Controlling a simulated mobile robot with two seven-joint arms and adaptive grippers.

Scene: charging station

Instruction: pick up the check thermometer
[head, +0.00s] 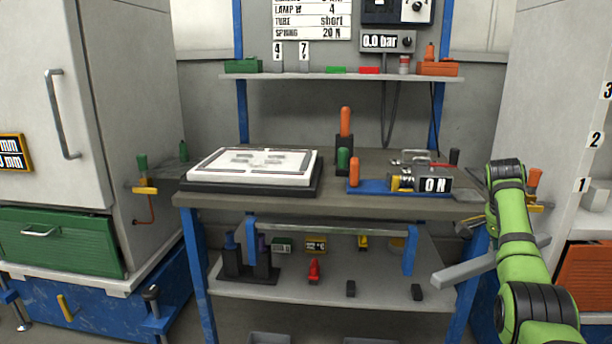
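I cannot pick out the check thermometer for certain. Which of these, if any, is the thermometer I cannot tell. My green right arm rises at the right edge of the bench, and its black joint is at bench height. No fingers of my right gripper can be made out. My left arm and gripper are not in view.
The bench (400,208) carries a white framed panel (253,166) and a blue fixture (372,187) with a box reading "ON". The lower shelf (240,290) holds a red item (314,270) and small black blocks. Cabinets flank both sides. The bench's front middle is clear.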

